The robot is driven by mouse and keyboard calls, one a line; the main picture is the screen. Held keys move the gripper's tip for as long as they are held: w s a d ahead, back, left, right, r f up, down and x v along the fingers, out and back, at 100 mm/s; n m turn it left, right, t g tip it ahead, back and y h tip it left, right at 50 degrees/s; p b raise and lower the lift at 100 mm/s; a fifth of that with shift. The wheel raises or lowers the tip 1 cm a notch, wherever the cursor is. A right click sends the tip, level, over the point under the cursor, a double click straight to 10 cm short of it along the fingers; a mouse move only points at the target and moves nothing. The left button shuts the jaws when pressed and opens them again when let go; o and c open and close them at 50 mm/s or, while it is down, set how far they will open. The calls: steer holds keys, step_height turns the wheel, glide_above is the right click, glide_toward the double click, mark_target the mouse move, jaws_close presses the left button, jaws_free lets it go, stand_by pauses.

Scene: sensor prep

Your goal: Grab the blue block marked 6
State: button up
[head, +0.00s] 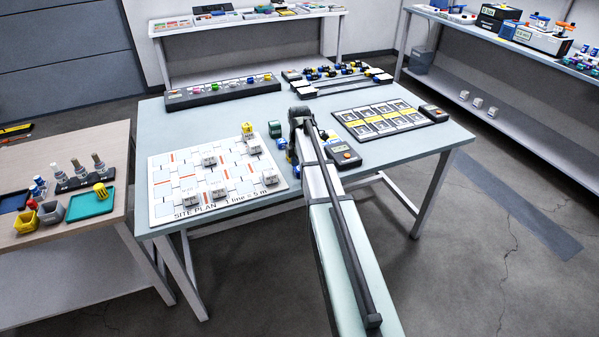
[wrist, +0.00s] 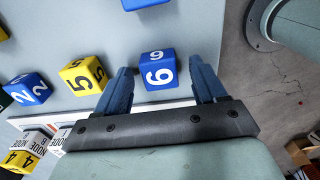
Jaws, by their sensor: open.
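The blue block marked 6 (wrist: 160,77) sits on the pale tabletop in the wrist view, with a white 6 on its top and front faces. My gripper (wrist: 160,66) is open, with one blue finger to the left of the block and one to the right. Gaps show on both sides, so the fingers do not appear to touch it. In the head view my arm hides the gripper's tips and much of the area around them. Small blue blocks (head: 281,144) show just left of the arm there, but their numbers are too small to read.
A yellow block marked 5 (wrist: 84,76) and a blue block marked 2 (wrist: 29,89) stand left of the 6 block. Another blue block (wrist: 143,4) is at the top edge. The site plan board (head: 165,205) lies left; a meter (head: 344,155) lies right of my arm.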

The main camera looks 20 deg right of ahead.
steer(key=shift+f, duration=0.1)
steer(key=shift+c, duration=0.3)
steer(key=c, duration=1.1)
